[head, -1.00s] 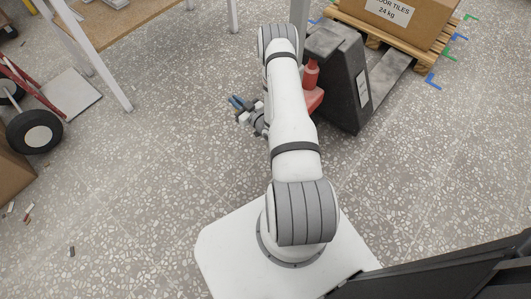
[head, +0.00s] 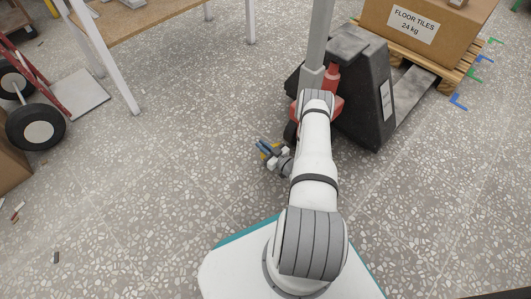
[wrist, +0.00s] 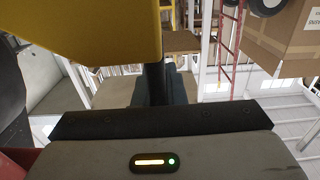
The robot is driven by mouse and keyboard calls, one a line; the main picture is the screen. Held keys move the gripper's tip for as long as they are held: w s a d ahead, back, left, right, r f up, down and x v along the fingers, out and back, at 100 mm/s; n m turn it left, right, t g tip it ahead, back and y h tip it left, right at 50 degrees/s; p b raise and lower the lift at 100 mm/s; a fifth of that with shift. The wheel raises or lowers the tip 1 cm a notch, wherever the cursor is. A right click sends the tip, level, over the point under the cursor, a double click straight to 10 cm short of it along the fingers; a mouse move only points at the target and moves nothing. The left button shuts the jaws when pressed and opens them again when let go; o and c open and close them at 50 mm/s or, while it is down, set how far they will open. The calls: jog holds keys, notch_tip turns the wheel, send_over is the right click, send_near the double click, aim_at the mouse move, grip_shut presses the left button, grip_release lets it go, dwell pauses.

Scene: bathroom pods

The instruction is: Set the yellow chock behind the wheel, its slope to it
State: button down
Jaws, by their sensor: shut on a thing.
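The yellow chock (wrist: 85,32) fills the upper left of the wrist view, very close to the camera. A dark wheel (head: 291,132) shows partly at the truck's red base, right of and beyond my gripper, with a gap between. My arm hides part of the base. I cannot tell which way the chock's slope faces or its exact height above the floor.
A hand truck with a black wheel (head: 36,127) stands at the left. A workbench (head: 145,18) with white legs stands at the back. A floor tiles box (head: 415,30) sits on a pallet at the back right. The floor between hand truck and gripper is mostly clear.

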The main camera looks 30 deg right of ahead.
jog(key=shift+f+b, duration=0.75)
jog(key=shift+f, duration=0.9)
jog(key=shift+f, duration=0.1)
jog(key=c, duration=1.5)
grip_release()
